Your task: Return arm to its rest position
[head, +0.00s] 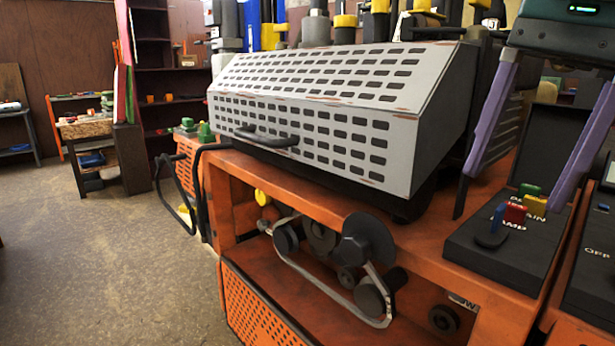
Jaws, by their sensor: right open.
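My right gripper (514,192) comes in from the upper right, its two purple fingers spread wide apart and pointing down. It is open and nothing shows between the fingers. The fingers appear in front of and above a black control panel (505,257) with red, yellow, green and blue switches. Part of the panel's lettering is hidden or hard to read. My left gripper does not show.
An orange machine frame (300,184) fills the middle, with a grey slotted cover (340,130) on top and a belt with pulleys (368,240) below. Another dark panel (592,275) is at the right edge. Open floor (90,270) lies to the left.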

